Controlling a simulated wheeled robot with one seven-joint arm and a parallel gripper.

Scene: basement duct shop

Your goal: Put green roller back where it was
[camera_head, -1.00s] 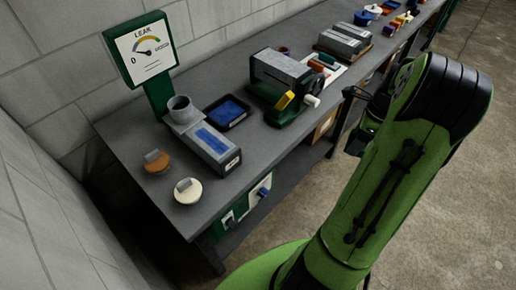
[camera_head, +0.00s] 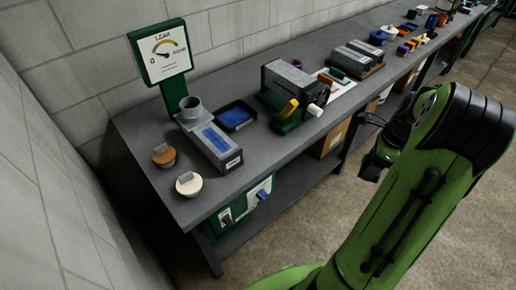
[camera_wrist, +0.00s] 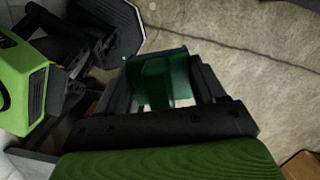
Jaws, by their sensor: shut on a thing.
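In the wrist view my gripper (camera_wrist: 168,62) is shut on a dark green, angular piece, the green roller (camera_wrist: 158,84). Sand-coloured floor shows behind it, so it is held in the air. In the head view my gripper (camera_head: 372,120) hangs in front of the bench's front edge, over the floor; the held piece cannot be told apart from the dark gripper there. On the bench, a white sheet (camera_head: 346,87) carries small red and green pieces, right of a machine (camera_head: 288,84) with a grey housing, green base, yellow handle and white knob.
The long grey bench (camera_head: 262,152) runs along the block wall. A leak gauge (camera_head: 163,50), grey blower-like box (camera_head: 213,146), blue-lined tray (camera_head: 252,124) and two round weights stand at its left. Grey boxes (camera_head: 358,57) and several small coloured items stand farther right. The floor (camera_head: 330,215) is open.

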